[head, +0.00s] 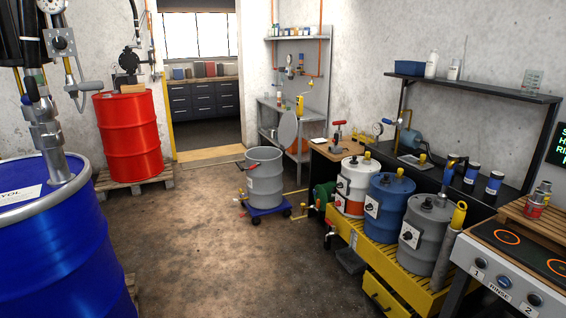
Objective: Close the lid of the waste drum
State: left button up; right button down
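A grey drum (265,183), which looks like the waste drum, stands on a small blue wheeled dolly (267,208) in the middle of the floor. Its top is open and the inside shows. A round grey lid (288,130) stands steeply upright above the drum's right rear rim. Whether a hinge joins it to the drum is too small to tell. Neither of my grippers is in view.
A blue drum (55,240) fills the left front; a red drum (128,137) stands on a pallet behind. On the right, a yellow rack (385,262) holds several smaller drums beside a stove-like unit (510,265). The brown floor before the grey drum is clear.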

aim_at(288, 127)
jog(key=i, duration=2.55)
